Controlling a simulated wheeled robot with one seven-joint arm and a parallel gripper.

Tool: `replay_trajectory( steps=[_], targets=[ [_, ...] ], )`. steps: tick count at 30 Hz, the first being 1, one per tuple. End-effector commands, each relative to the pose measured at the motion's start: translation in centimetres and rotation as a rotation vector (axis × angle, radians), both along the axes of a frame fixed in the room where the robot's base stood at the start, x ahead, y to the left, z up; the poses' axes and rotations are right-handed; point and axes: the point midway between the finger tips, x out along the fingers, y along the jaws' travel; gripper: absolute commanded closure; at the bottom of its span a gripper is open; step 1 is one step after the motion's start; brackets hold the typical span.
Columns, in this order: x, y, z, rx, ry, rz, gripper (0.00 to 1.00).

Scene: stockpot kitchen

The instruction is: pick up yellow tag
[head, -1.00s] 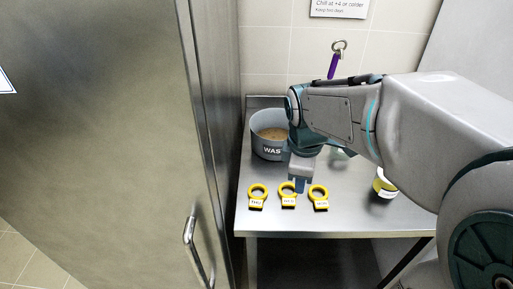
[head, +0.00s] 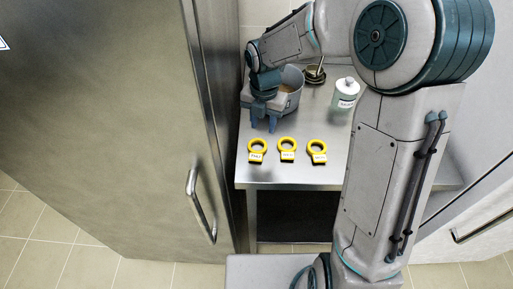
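Three yellow ring-shaped tags with white labels lie in a row near the front edge of the steel table: a left tag (head: 257,151), a middle tag (head: 287,149) and a right tag (head: 317,152). The label writing is too small to read surely. My gripper (head: 262,124) points down just behind the left tag, in front of the grey pot. Its two blue fingers stand apart with nothing seen between them. It appears above the table and apart from the tags.
The grey pot (head: 291,78) stands behind my gripper, partly hidden by it. A white lidded container (head: 346,92) and a small dark bowl (head: 315,75) stand further right. A tall steel door with a handle (head: 200,205) borders the table's left. The steel table (head: 290,176) is clear in front of the tags.

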Motion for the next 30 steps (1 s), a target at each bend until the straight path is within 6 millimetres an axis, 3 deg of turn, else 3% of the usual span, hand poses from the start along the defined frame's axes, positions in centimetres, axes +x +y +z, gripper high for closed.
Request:
replay_trajectory(
  steps=[4,11,21,30],
  targets=[
    [-0.1,0.0,-2.7,-0.001,0.004,0.001,0.64],
    [-0.1,-0.1,-4.3,-0.001,0.002,-0.002,0.64],
    [-0.4,-0.6,-8.8,0.000,0.002,0.000,0.64],
    [-0.3,-0.6,-9.2,0.001,0.000,-0.002,0.66]
  ],
)
